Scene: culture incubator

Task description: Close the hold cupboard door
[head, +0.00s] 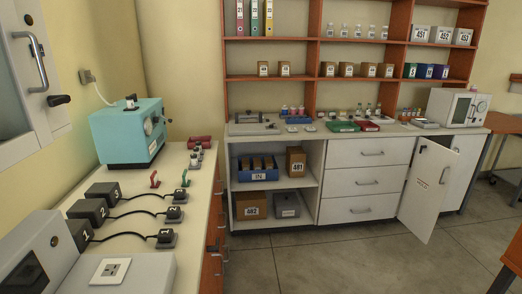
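A white cupboard door (428,192) with small printed text stands ajar under the right part of the back counter, right of the drawers. It swings out over the floor, with its right edge nearer to me. The text is too small to read, so I cannot tell for sure that this is the hold cupboard. The inside of this cupboard is hidden behind the door. My gripper is not in view.
White drawers (362,180) and an open shelf bay with a blue tray (258,174) and boxes stand left of the door. A side counter (188,195) with teal equipment (128,132) runs along the left. Grey floor (335,265) is clear before the drawers. A table stands right.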

